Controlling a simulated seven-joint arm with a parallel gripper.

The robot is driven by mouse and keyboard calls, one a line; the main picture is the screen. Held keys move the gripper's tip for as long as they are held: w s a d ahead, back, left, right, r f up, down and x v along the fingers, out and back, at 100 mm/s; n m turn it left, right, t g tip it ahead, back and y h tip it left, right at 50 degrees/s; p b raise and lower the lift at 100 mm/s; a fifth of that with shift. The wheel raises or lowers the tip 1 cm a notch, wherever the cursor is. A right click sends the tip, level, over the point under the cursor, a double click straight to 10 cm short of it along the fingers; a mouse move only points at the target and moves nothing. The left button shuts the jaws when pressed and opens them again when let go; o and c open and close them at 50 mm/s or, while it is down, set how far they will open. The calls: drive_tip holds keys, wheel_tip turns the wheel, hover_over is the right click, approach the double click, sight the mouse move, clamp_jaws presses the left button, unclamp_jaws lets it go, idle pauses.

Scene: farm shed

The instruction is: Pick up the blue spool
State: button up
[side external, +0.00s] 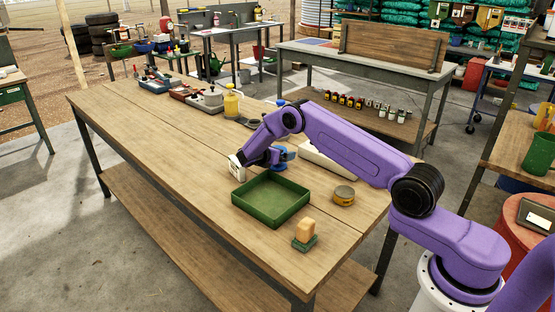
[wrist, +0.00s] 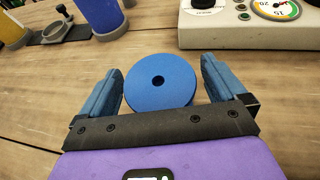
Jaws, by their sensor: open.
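The blue spool (wrist: 160,82) lies between the two blue fingers of my gripper (wrist: 162,72) in the wrist view, its round top face with a dark centre hole facing the camera. There is a gap on each side, so the fingers are apart and not closed on it. In the side external view the spool (side external: 280,167) stands on the wooden table, behind the green tray, with my gripper (side external: 284,155) at it. The fingers and spool are both blue and partly overlap there, so their exact height difference is hard to tell.
A green tray (side external: 240,204) lies in front of the gripper. A pale gauge box (wrist: 240,36) is close at upper right in the wrist view. The table's left front (side external: 170,140) is clear.

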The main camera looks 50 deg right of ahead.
drive_tip(key=c, duration=1)
